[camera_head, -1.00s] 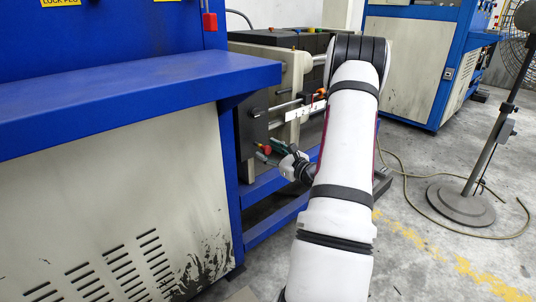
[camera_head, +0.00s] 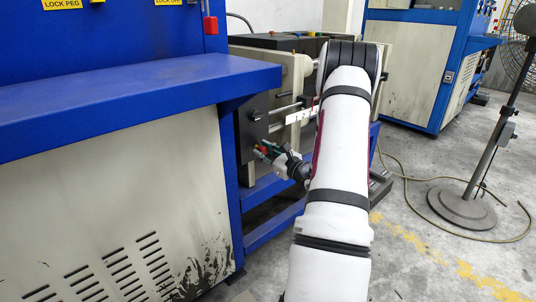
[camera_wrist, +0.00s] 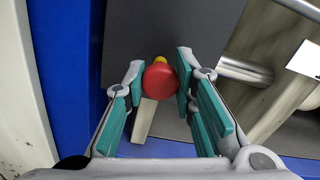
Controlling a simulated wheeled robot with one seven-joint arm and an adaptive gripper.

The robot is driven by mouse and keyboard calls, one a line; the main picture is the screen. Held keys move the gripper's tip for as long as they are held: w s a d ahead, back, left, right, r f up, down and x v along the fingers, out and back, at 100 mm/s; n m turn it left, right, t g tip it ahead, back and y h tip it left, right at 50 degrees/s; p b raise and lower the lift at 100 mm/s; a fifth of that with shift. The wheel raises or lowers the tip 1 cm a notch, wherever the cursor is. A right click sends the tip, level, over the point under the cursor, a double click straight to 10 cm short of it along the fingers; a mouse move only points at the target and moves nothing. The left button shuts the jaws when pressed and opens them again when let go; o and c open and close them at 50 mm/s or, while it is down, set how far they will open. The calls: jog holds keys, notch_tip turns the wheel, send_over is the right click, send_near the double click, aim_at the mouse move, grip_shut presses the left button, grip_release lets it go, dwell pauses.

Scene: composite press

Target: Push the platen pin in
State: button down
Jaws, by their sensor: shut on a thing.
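The platen pin shows as a round red knob (camera_wrist: 160,80) with a bit of yellow behind it in the wrist view. It stands out from a dark grey plate (camera_wrist: 165,30). My gripper (camera_wrist: 159,78) has its teal-padded fingers on either side of the knob, shut on it near their tips. In the head view my gripper (camera_head: 264,151) is at the dark plate on the press's side, and only a speck of red shows at its tips. The pin's shaft is mostly hidden behind the knob, so I cannot tell how deep it sits.
The press's blue ledge (camera_head: 140,95) and blue post stand just left of my gripper. Metal rods and a white label strip (camera_head: 299,117) are above and right of it. A blue lower rail (camera_head: 270,187) runs below. Open floor lies to the right.

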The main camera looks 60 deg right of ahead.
jog(key=shift+x, duration=0.75)
jog(key=c, duration=1.3)
grip_release()
jog(key=v, duration=1.2)
jog(key=shift+s+a, duration=0.1)
